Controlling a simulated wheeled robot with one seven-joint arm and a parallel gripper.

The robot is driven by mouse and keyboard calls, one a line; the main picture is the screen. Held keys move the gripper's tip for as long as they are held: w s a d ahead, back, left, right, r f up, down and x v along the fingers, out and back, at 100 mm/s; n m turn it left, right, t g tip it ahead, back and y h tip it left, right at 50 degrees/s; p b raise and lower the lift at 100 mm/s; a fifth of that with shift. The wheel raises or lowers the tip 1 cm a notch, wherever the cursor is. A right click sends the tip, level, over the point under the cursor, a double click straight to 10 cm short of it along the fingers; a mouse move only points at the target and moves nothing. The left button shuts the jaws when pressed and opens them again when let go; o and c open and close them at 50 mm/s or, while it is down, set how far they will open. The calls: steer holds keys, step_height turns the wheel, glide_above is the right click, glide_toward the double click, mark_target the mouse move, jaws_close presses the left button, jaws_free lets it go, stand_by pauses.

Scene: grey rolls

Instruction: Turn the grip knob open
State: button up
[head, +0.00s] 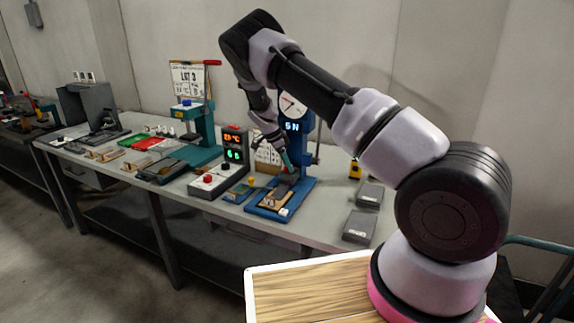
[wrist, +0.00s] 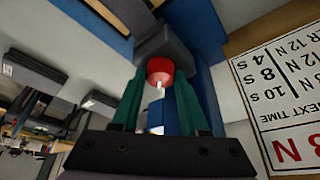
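The red grip knob (wrist: 160,68) with a white mark shows in the wrist view, on a dark grey part of the blue device. My gripper (wrist: 160,82) has two teal fingers, one on each side of the knob. The knob fills the gap between the tips. Whether the fingers press on it or only flank it I cannot tell. In the head view, my gripper (head: 288,165) points down at the blue test stand (head: 307,150), just above its base. The stand carries a round dial (head: 292,106) and a display reading 5N. The knob is hidden there.
A sign board (wrist: 290,100) stands close at the right in the wrist view. On the bench (head: 325,222), a grey control box (head: 217,180) stands left of the stand, and dark grey blocks (head: 360,226) lie right of it. A teal press (head: 203,135) stands farther left.

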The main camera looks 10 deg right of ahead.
jaws_close()
steer(key=n+t, duration=0.1)
steer(key=n, duration=0.3)
steer(key=shift+s+d+t+y, duration=0.1)
steer(key=shift+s+t+y, duration=0.05)
steer(key=shift+t+y, duration=0.2)
steer(key=n, duration=0.2)
steer(key=n+t+y, duration=0.1)
steer(key=n, duration=0.2)
steer(key=shift+d+t, duration=0.1)
steer(key=shift+t, duration=0.15)
steer(key=n+y, duration=0.1)
steer(key=n, duration=0.3)
steer(key=shift+d+r+n+t+y, duration=0.1)
steer(key=shift+d+n+t+y, duration=0.05)
steer(key=shift+n+t+y, duration=0.2)
steer(key=shift+s+n+y, duration=0.1)
steer(key=shift+n+y, duration=0.8)
steer(key=shift+n, duration=1.25)
